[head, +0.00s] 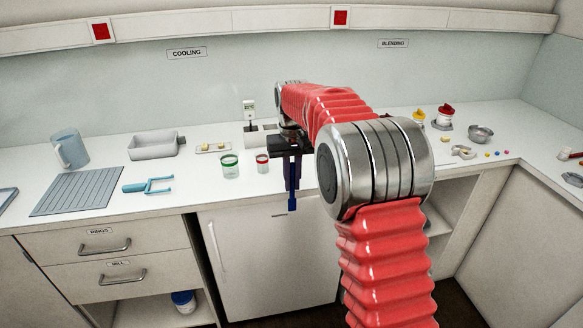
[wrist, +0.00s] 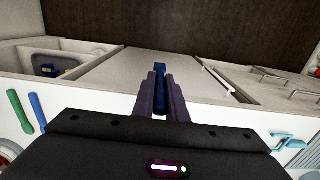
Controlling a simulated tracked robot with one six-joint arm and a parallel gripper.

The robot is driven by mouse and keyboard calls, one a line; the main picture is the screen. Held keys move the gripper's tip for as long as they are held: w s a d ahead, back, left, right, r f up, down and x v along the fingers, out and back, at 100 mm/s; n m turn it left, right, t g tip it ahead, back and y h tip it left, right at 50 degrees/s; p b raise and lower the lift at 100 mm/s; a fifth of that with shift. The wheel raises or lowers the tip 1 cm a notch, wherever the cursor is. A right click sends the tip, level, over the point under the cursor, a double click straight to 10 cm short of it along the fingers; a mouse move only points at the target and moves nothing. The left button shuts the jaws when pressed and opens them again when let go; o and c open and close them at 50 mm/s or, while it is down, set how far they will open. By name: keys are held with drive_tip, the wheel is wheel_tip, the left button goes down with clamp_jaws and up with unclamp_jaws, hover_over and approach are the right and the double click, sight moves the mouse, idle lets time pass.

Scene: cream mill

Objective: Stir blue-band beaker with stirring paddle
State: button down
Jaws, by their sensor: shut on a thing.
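My gripper (head: 292,178) points down in front of the counter's front edge, left of my arm's big joint. It is shut on a narrow dark-blue piece, which I take to be the stirring paddle (head: 292,201); its lower end sticks out below the fingers. In the wrist view the blue piece (wrist: 160,71) shows between the fingertips. A green-band beaker (head: 229,167) and a red-band beaker (head: 262,163) stand on the counter left of the gripper. I cannot make out a blue-band beaker; my arm hides part of the counter.
A teal forked tool (head: 150,186), a ribbed grey mat (head: 78,192), a grey tray (head: 156,145) and a blue jug (head: 70,149) are at left. A metal bowl (head: 480,134) is at right. A green stick (wrist: 19,111) and a blue stick (wrist: 38,113) show in the wrist view.

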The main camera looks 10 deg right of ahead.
drive_tip(key=s+f, duration=0.6)
drive_tip(key=f, duration=0.6)
drive_tip(key=s+f, duration=0.7)
drive_tip(key=f, duration=0.6)
drive_tip(key=shift+f, duration=0.15)
drive_tip(key=shift+s, duration=0.15)
